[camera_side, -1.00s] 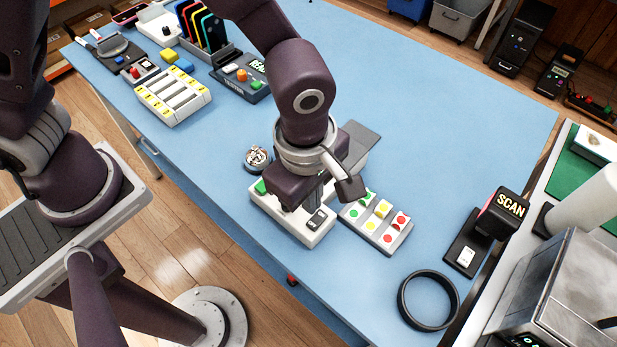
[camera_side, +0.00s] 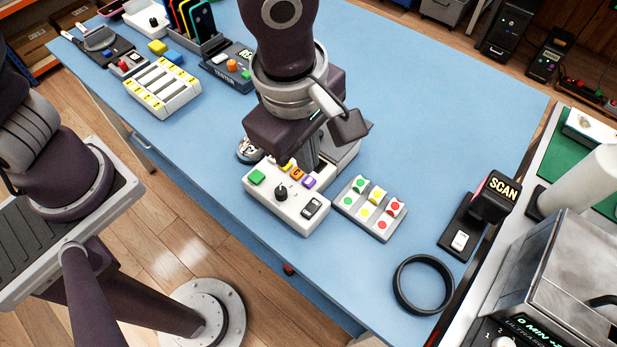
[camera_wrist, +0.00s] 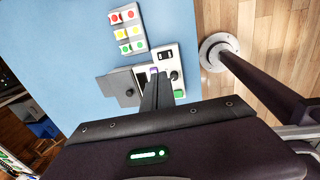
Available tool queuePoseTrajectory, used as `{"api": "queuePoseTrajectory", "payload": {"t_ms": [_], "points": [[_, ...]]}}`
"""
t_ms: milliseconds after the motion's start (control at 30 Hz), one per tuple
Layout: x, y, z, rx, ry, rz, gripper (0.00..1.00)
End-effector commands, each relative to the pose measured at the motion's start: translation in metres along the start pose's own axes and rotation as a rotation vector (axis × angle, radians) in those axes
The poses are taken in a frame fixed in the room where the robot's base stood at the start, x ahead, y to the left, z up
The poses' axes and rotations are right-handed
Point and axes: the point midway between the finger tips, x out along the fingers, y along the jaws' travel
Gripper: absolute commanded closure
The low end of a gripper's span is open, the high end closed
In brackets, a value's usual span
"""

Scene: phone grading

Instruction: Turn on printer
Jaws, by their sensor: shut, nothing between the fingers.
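A white control unit (camera_side: 290,212), which looks like the printer, sits near the front edge of the blue table. Its top has a green button (camera_side: 257,177), a black knob (camera_side: 281,191), several small coloured buttons (camera_side: 297,173) and a black rocker switch (camera_side: 312,208). My gripper (camera_side: 306,164) is shut and empty, fingers pointing down above the unit's back part. In the wrist view the fingers (camera_wrist: 155,82) cover part of the unit; the rocker switch (camera_wrist: 165,54) and knob (camera_wrist: 174,76) show beside them. I cannot tell which way the switch is set.
A black ring (camera_side: 422,284) and SCAN device (camera_side: 480,213) are farther right. The table's right middle is clear.

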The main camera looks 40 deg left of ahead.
Motion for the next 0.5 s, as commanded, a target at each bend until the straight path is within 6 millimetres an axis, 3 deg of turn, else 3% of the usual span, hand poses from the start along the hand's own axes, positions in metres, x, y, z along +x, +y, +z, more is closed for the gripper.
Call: {"api": "queuePoseTrajectory", "payload": {"t_ms": [167, 500], "points": [[0.007, 0.000, 0.000, 0.000, 0.002, -0.002, 1.00], [0.077, -0.001, -0.001, -0.002, 0.004, -0.005, 1.00]]}}
